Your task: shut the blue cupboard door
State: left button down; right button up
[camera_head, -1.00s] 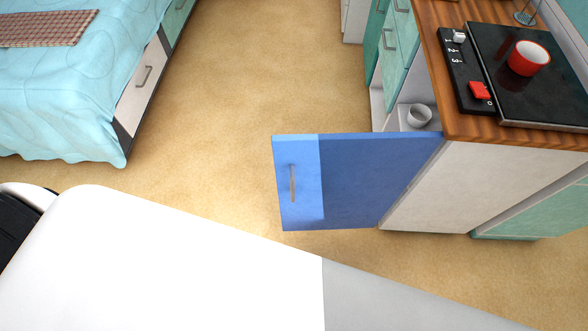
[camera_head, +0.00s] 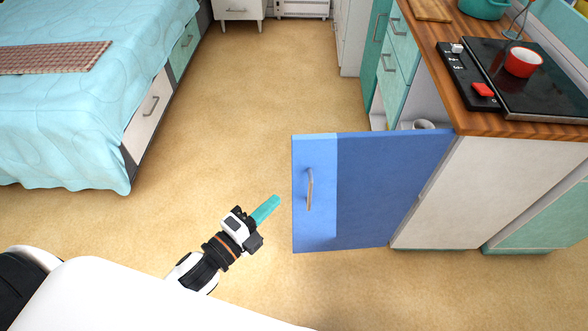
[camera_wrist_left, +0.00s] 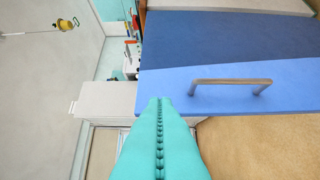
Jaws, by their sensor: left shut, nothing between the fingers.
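The blue cupboard door (camera_head: 375,190) stands wide open, sticking out to the left from the end of the counter cabinet. Its metal handle (camera_head: 310,189) is on the lighter blue strip near its free edge. My left gripper (camera_head: 272,203), with teal fingers, is shut and empty. It is just left of the door's free edge, apart from it in the head view. In the left wrist view, the teal fingers (camera_wrist_left: 160,110) are pressed together beside the lighter strip of the door (camera_wrist_left: 225,72), with the handle (camera_wrist_left: 232,81) to their right. My right gripper is not in view.
The cabinet (camera_head: 480,190) has a wooden top (camera_head: 465,100) with a black hob (camera_head: 545,85) and a red pot (camera_head: 523,62). A white bowl (camera_head: 423,125) shows behind the door. A bed (camera_head: 80,110) is at the left. The floor between is clear.

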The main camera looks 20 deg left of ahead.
pick_arm(q)
send_near(308, 154)
jog(key=w+d, duration=0.2)
jog(key=d, duration=0.2)
jog(key=shift+w+a, duration=0.4)
jog(key=shift+w, duration=0.45)
jog(key=shift+w+a, duration=0.4)
jog(key=shift+w, duration=0.45)
